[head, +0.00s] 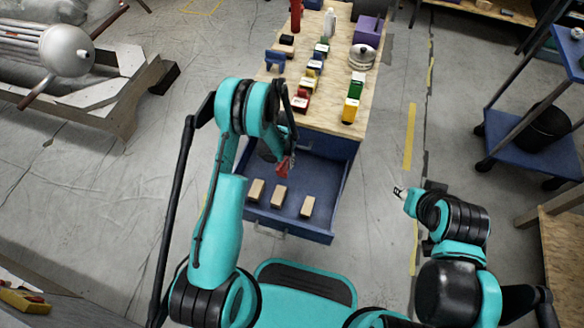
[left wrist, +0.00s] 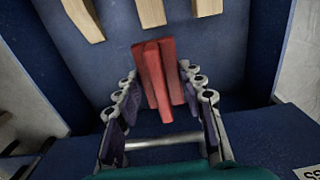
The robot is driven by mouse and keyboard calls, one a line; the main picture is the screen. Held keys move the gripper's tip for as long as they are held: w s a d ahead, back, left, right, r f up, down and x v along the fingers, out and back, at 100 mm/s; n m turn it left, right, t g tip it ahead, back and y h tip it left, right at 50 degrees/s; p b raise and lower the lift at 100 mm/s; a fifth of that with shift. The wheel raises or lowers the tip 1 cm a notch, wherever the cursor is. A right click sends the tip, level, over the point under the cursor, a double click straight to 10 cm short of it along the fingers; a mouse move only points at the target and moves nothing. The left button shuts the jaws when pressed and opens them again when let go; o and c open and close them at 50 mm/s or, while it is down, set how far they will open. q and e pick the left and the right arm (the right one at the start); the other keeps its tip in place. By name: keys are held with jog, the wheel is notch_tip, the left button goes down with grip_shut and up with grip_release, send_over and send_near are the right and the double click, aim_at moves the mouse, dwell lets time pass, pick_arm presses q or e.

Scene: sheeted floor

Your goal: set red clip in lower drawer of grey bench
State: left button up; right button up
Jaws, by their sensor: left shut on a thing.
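The red clip (left wrist: 158,75) sits between the fingers of my left gripper (left wrist: 157,90), which is shut on it. In the head view the clip (head: 284,166) hangs from the left gripper (head: 281,158) above an open blue drawer (head: 290,228). The drawer is pulled out from a bench (head: 325,118) with a plywood top and a blue body; I cannot tell which drawer level it is. Three pale wooden blocks (head: 279,195) lie in the drawer near its front. My right gripper (head: 399,191) is away to the right over the floor; its finger opening is too small to judge.
Several small coloured items, such as a yellow block (head: 350,110) and a blue clamp (head: 275,60), stand on the bench top. A blue shelf cart (head: 530,145) is at the right. Floor right of the drawer is clear.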

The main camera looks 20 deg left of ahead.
pick_arm(q)
jog(key=w+d+f+b, duration=0.2)
jog(key=w+f+b, duration=0.1)
jog(key=f, duration=0.4)
jog(key=shift+w, duration=0.9)
jog(key=shift+d, duration=0.1)
jog(key=shift+f, duration=0.1)
jog(key=shift+f, duration=0.35)
jog(key=shift+s+f, duration=0.1)
jog(key=shift+s, duration=0.05)
jog(key=o, duration=1.3)
jog(key=shift+c, duration=0.2)
